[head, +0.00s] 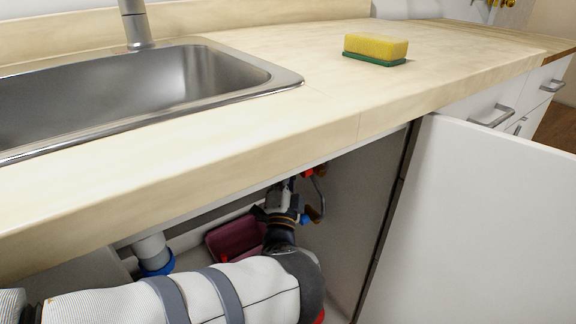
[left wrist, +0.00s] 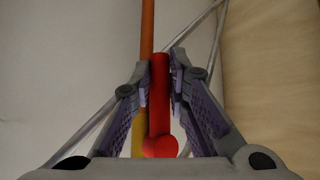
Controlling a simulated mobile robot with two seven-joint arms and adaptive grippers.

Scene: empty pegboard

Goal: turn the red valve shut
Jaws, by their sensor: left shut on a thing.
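The red valve (left wrist: 160,105) shows in the left wrist view as a long red handle with a rounded end, pointing along the picture's height between my fingers. My left gripper (left wrist: 161,70) is shut on this handle, with one finger pad on each side. In the head view my left arm reaches into the open cabinet under the sink, with the left gripper (head: 284,200) deep inside. A small red part of the valve (head: 308,172) shows just beyond it; the rest is hidden. My right gripper is not in view.
An orange-brown pipe (left wrist: 147,30) runs behind the handle, with thin grey hoses nearby. A maroon box (head: 232,238) and a white drain pipe (head: 150,247) stand in the cabinet. The open white door (head: 480,230) bounds the right; the countertop (head: 250,130) overhangs. A sponge (head: 375,48) lies on top.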

